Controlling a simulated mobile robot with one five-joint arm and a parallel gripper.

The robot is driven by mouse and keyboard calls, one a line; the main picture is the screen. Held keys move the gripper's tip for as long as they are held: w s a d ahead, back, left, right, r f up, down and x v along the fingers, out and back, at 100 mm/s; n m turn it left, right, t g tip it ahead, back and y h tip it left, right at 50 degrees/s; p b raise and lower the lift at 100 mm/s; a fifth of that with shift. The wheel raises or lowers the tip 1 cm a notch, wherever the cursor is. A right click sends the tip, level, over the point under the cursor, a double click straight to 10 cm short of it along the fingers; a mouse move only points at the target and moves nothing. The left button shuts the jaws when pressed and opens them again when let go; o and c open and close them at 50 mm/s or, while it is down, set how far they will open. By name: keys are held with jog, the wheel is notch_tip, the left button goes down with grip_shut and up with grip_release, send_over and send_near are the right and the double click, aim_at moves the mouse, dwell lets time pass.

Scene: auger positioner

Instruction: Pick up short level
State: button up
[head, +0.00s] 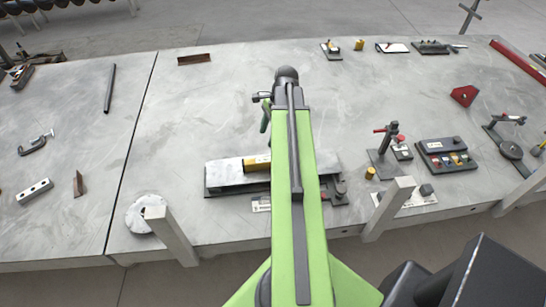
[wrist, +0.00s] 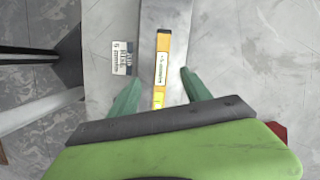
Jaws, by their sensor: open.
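The short level (wrist: 163,60) is a slim orange-yellow bar with a pale label and a bright yellow vial near its lower end. It lies on a pale flat plate (wrist: 105,20) in the wrist view. In the head view the level (head: 257,163) shows as a small yellow piece on the plate (head: 222,173), partly hidden by my arm. My gripper (wrist: 161,75) is open, with one green finger on each side of the level and gaps between. Its height above the plate is unclear. The head view shows my gripper (head: 264,112) only partly.
A small printed tag (wrist: 122,58) lies left of the level. Right of my arm are a black stand with a red handle (head: 385,155) and a dark control box (head: 447,155). Pale posts (head: 388,208) rise at the table's front edge. The table's (head: 200,110) left middle is mostly clear.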

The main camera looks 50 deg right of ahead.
aim_at(260, 163)
jog(key=s+d+r+m, duration=0.2)
jog(key=s+d+m, duration=0.2)
jog(key=d, duration=0.2)
jog(key=shift+t, duration=0.3)
jog(key=b+x, duration=0.5)
jog(key=x, duration=0.1)
jog(key=b+x, duration=1.1)
jog(key=x, duration=0.1)
jog(key=shift+s+a+f, duration=0.15)
jog(key=shift+a+f, duration=0.05)
jog(key=shift+a, duration=0.15)
jog(key=shift+r, duration=0.2)
grip_shut()
